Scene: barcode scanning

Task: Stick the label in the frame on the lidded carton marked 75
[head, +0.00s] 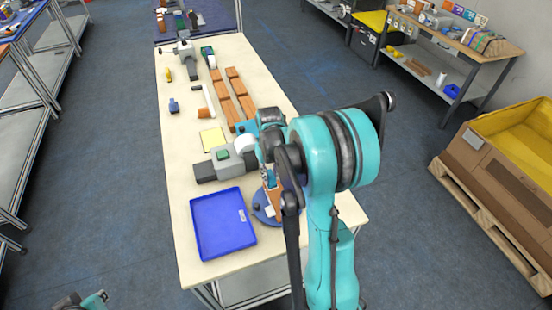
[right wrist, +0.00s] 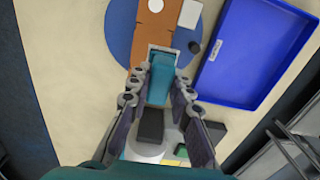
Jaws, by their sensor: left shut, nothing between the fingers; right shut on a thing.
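A brown carton (right wrist: 152,22) with a white round mark lies on a blue disc (right wrist: 118,40); it also shows in the head view (head: 272,205), partly behind my right arm. A white square patch (right wrist: 190,13) is at the carton's right edge. No number is readable. My right gripper (right wrist: 160,95) is shut on a teal hand tool (right wrist: 160,82) with a dark handle. The tool's grey-rimmed end overlaps the carton in the right wrist view; I cannot tell whether they touch. My left gripper (head: 68,301) is low at the bottom left, shut and empty, away from the table, mostly cut off.
A blue tray (head: 222,248) lies left of the disc, close to it. A grey device (head: 222,165), a yellow pad (head: 212,138) and several brown blocks (head: 236,98) are farther up the table. The table's left edge is mostly clear. A yellow-lined crate (head: 500,165) stands at right.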

